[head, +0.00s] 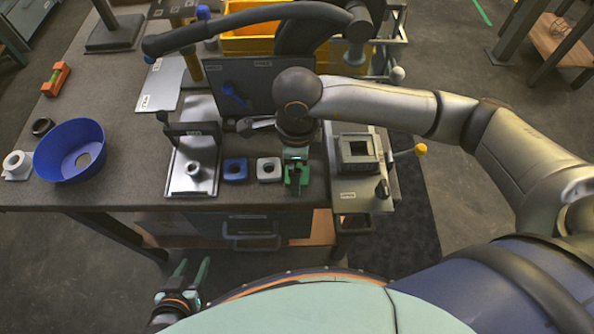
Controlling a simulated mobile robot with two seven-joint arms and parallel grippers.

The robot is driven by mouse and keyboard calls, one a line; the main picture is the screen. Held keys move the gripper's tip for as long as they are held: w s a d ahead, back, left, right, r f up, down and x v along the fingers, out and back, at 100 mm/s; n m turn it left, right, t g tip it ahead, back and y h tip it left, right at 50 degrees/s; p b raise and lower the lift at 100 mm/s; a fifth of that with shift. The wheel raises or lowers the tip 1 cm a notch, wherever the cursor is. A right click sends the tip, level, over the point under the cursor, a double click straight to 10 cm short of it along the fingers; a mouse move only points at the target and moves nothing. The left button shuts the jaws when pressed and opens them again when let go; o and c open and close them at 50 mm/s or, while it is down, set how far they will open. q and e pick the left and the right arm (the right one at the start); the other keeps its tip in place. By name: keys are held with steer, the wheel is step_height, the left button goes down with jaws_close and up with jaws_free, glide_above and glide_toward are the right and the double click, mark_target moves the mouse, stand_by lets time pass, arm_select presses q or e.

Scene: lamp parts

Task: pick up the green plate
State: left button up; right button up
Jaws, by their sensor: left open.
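A green shape (296,160) shows at the end of the row of small square plates, right under my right gripper (296,180). The gripper's fingers are also green, so I cannot clearly separate the green plate from them. My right arm reaches in from the right and the gripper points down at the table's front edge. I cannot tell whether its jaws are open or shut on the plate. My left gripper (186,272) is open and empty at the bottom left, off the table and in front of it.
A blue plate (235,170) and a grey plate (268,170) lie left of the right gripper. A metal fixture (192,180) stands further left, then a blue bowl (60,160). A dark square frame (357,152) sits to the right. Yellow bins (250,42) are behind.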

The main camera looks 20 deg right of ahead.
steer(key=shift+f, duration=0.35)
steer(key=shift+c, duration=0.4)
steer(key=c, duration=1.4)
